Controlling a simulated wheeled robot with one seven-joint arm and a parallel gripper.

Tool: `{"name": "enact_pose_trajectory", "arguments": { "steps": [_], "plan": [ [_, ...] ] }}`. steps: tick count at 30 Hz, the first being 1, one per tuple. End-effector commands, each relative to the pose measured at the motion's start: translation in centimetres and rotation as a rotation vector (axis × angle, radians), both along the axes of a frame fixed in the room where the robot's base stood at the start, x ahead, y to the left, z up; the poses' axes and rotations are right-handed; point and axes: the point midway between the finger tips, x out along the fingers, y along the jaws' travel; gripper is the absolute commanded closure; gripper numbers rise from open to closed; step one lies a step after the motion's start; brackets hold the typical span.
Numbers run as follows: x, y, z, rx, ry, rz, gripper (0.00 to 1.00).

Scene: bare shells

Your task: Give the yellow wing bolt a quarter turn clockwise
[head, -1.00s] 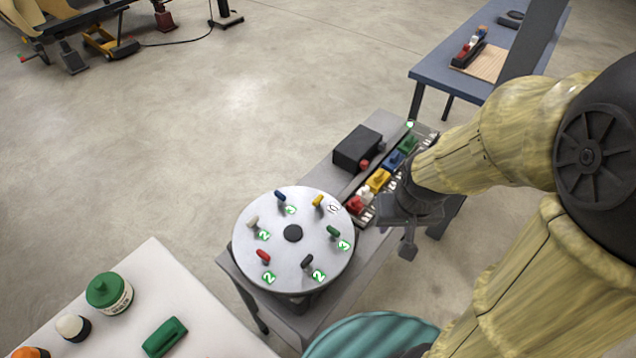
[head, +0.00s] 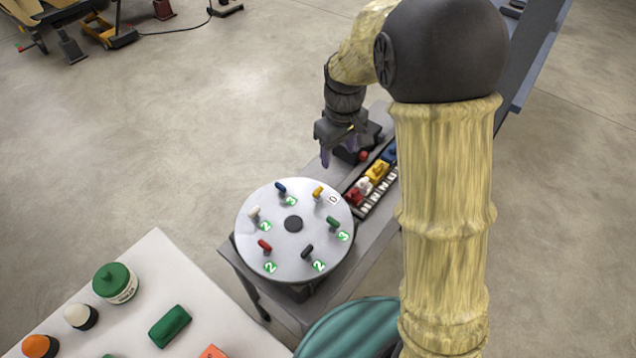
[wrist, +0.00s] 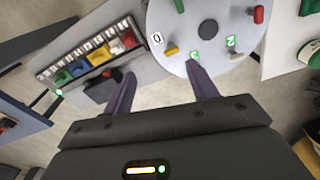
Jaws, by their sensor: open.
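The yellow wing bolt (head: 318,192) stands on a round pale disc (head: 270,243), toward its back right edge. A white label with a 0 (head: 334,200) lies beside it. In the wrist view the yellow wing bolt (wrist: 171,49) shows just beyond the gap between my fingers, with the 0 label (wrist: 156,38) close by. My gripper (head: 326,158) is open and empty, above and behind the disc, apart from the bolt. In the wrist view its fingertips (wrist: 160,72) spread wide, the right one overlapping the disc's edge.
Blue (head: 281,187), white (head: 254,212), red (head: 264,246), black (head: 307,251) and green (head: 333,223) bolts ring a dark hub (head: 293,224), with green numbers beside them. A rack of coloured blocks (head: 372,180) and a dark box with a red knob (head: 364,155) stand behind.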

Motion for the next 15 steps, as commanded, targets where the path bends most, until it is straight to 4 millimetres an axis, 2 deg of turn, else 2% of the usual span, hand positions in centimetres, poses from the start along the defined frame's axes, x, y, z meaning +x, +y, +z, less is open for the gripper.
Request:
{"name": "enact_pose_trajectory", "arguments": {
  "steps": [1,3,6,15],
  "plan": [
    [1.1,1.5,0.2,-0.009,0.012,0.063,0.42],
    [2.0,3.1,0.2,-0.015,0.028,0.135,0.42],
    [2.7,4.3,0.3,-0.021,0.04,0.197,0.42],
    [2.9,4.7,0.3,-0.023,0.044,0.215,0.42]
  ]
}}
